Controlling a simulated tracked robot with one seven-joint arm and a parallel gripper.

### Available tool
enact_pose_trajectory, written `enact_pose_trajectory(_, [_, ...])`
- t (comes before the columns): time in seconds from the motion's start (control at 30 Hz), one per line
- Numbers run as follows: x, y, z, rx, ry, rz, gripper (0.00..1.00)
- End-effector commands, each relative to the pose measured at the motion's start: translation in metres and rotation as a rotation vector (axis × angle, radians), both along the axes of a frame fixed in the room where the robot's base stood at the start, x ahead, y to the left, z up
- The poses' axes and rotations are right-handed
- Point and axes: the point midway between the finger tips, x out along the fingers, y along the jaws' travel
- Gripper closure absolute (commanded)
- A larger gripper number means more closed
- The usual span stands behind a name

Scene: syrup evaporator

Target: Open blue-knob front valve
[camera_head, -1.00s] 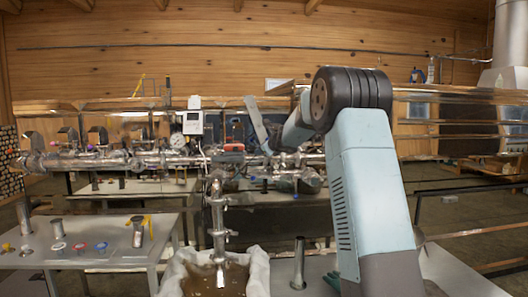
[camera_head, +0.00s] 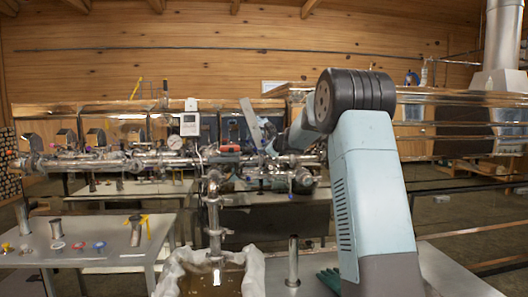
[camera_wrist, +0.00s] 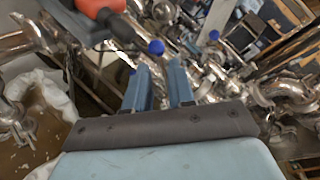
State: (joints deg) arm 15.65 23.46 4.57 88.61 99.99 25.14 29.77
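In the wrist view, a blue knob (camera_wrist: 156,46) sits on the shiny steel pipework just beyond my fingertips. A second blue knob (camera_wrist: 214,35) shows farther right. I cannot tell for sure which one is the front valve. My gripper (camera_wrist: 161,72) has its two blue fingers apart, with nothing seen between them, and points toward the pipework. The nearer knob appears ahead of the gap, apart from the fingers. In the head view, the steel pipe run (camera_head: 150,160) crosses the middle left. My arm reaches over to its right end, and my gripper is not clear there.
An orange-red part (camera_wrist: 100,5) is close at the wrist view's upper left. A white-lined bucket (camera_head: 172,272) of brown liquid stands below the downpipe (camera_head: 215,215). A grey table (camera_head: 110,245) with coloured caps is at left. A steel cylinder (camera_head: 293,262) stands in front.

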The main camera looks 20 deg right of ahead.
Motion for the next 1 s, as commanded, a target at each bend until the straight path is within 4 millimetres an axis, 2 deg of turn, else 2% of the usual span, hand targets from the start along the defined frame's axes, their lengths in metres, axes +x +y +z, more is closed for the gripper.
enact_pose_trajectory(0.03, [0.004,-0.01,-0.004,-0.05,-0.028,0.044,0.82])
enact_pose_trajectory(0.23, [0.011,-0.038,-0.011,-0.303,-0.218,0.265,1.0])
enact_pose_trajectory(0.43, [0.005,-0.074,-0.017,-0.549,-0.464,0.434,1.0])
enact_pose_trajectory(0.63, [-0.01,-0.108,-0.021,-0.76,-0.716,0.532,1.0])
enact_pose_trajectory(0.8, [-0.02,-0.124,-0.022,-0.858,-0.845,0.561,1.0])
enact_pose_trajectory(1.0, [-0.018,-0.122,-0.022,-0.882,-0.877,0.567,1.0])
